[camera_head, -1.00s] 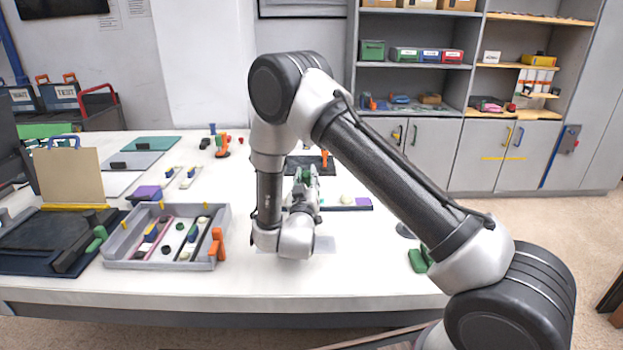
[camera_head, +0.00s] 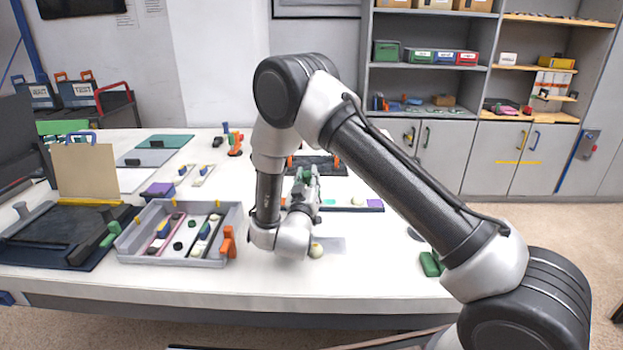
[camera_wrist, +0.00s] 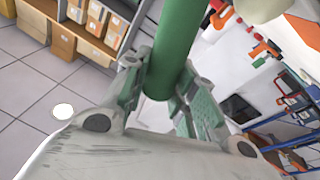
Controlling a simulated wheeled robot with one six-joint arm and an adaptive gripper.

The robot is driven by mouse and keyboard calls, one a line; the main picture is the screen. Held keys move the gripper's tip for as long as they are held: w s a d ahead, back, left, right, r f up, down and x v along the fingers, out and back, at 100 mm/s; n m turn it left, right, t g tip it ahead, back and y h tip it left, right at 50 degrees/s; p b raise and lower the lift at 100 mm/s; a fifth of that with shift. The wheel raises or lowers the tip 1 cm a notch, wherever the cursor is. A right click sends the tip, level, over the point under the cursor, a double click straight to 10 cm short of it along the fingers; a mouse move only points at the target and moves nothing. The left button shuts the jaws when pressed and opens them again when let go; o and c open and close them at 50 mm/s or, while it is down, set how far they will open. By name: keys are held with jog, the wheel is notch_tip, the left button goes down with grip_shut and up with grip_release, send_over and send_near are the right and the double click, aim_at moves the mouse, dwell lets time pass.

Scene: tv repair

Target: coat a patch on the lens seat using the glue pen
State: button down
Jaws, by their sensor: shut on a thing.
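My gripper (camera_head: 304,188) is shut on a green cylinder that looks like the glue pen (camera_wrist: 172,50). In the wrist view the pen's green body runs up between the two fingers, and its tip cannot be made out. In the head view the gripper is above the middle of the white table, and my wrist hides part of the area. A round cream piece (camera_head: 316,250) shows right of my wrist, by a grey pad (camera_head: 334,243). I cannot tell which piece is the lens seat.
A grey compartment tray (camera_head: 126,247) with small parts stands at left, an orange clamp (camera_head: 228,242) at its right side. A black panel (camera_head: 50,236) lies further left. A green block (camera_head: 431,264) lies at right. The table front is clear.

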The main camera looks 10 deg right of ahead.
jog(key=shift+f, duration=0.15)
dwell(0.3)
jog(key=shift+d, duration=0.15)
jog(key=shift+s+d, duration=0.25)
jog(key=shift+d, duration=0.8)
jog(key=shift+d, duration=0.1)
jog(key=shift+s+d, duration=0.25)
jog(key=shift+d, duration=0.75)
jog(key=shift+d, duration=0.1)
jog(key=shift+s+d+r, duration=0.1)
jog(key=shift+d+r, duration=0.05)
jog(key=shift+d, duration=0.35)
jog(key=shift+s+d+r, duration=0.1)
jog(key=shift+d, duration=0.35)
